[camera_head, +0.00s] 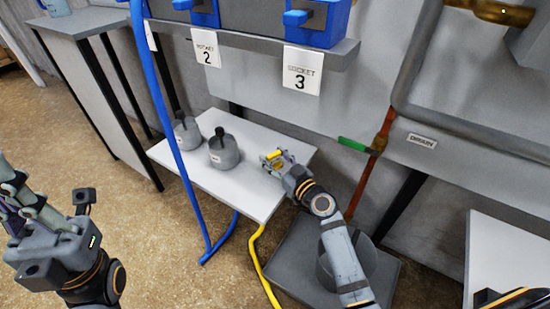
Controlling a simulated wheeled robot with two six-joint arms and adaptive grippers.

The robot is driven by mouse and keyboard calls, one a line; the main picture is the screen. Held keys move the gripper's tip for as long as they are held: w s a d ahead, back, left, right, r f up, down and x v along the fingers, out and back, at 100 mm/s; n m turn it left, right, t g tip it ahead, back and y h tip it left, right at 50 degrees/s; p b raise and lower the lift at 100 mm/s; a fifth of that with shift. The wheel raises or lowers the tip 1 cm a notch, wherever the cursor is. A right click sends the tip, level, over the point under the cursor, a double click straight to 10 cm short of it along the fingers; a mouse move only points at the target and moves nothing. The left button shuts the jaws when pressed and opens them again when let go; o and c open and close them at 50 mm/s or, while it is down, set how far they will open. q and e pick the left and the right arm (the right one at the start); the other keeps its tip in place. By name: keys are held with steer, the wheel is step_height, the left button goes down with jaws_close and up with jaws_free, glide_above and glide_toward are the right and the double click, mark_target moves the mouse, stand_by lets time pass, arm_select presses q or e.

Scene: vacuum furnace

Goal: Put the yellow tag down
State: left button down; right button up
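A small yellow tag (274,155) shows between the fingertips of my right gripper (275,162). The gripper appears shut on it, over the right part of the small white table (236,190). The fingers hide part of the tag, and I cannot tell whether it touches the tabletop. My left gripper (12,196) is at the left edge, over the floor and away from the table. Its fingers are partly cut off, so I cannot tell whether it is open or shut.
Two grey weights with dark knobs, one (223,151) nearer the gripper and one (187,132) behind, stand on the table's left. A blue hose (165,105) hangs before the table, and a yellow hose (258,262) runs beside it. A green-handled drain valve (355,145) is at right.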

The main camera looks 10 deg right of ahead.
steer(key=shift+o, duration=0.9)
steer(key=shift+r, duration=0.25)
steer(key=v, duration=1.2)
steer(key=shift+f+b, duration=0.2)
steer(key=shift+b, duration=0.1)
